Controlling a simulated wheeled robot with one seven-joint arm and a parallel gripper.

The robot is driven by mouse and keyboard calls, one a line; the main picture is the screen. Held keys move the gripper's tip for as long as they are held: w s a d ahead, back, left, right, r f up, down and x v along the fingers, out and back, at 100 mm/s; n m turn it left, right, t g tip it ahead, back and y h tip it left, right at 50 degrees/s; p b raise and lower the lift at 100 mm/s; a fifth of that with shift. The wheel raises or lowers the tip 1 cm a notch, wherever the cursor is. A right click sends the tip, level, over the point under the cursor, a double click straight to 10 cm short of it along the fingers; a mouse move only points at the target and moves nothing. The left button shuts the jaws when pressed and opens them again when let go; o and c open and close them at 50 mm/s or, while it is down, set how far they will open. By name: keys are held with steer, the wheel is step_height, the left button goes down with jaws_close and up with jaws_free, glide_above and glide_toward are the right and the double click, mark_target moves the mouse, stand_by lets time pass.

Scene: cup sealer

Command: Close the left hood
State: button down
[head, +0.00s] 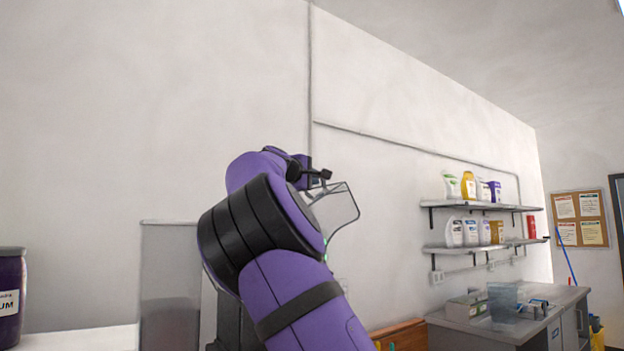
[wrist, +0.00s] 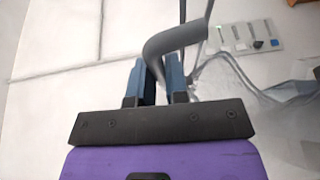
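A clear, smoky hood (head: 336,212) shows in the head view just right of and below my gripper (head: 318,178). It looks tilted up, and my arm hides its lower part. In the wrist view a clear curved panel (wrist: 285,90) lies to the right. A grey bent handle (wrist: 172,42) crosses in front of my gripper (wrist: 158,65), and its lower end lies at the gap between the two blue fingers. I cannot tell whether the fingers touch or grip it. The machine's body is mostly hidden behind my arm.
A translucent upright container (head: 168,285) stands left of my arm on a white counter (head: 90,338), with a purple jar (head: 10,295) at the far left. Shelves with bottles (head: 480,207) hang on the right wall above a grey bench (head: 480,325). The wall above is clear.

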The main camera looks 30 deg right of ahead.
steer(key=shift+d, duration=0.1)
steer(key=shift+d+f, duration=0.15)
steer(key=shift+d, duration=0.3)
steer(key=d+f+m+g+y, duration=0.25)
steer(key=d+f+y, duration=0.85)
steer(key=d+f, duration=1)
step_height(320, 180, down, 14)
steer(key=m+y, duration=0.2)
steer(key=y, duration=0.3)
steer(key=a+f+y, duration=0.3)
steer(key=a+f, duration=0.1)
steer(key=f, duration=0.4)
steer(key=a+f+m+y, duration=0.1)
steer(key=a+f+y, duration=0.2)
steer(key=a+f, duration=0.2)
steer(key=shift+w+f+y, duration=0.15)
steer(key=shift+f+y, duration=0.15)
steer(key=shift+f, duration=1.05)
steer(key=shift+f, duration=0.1)
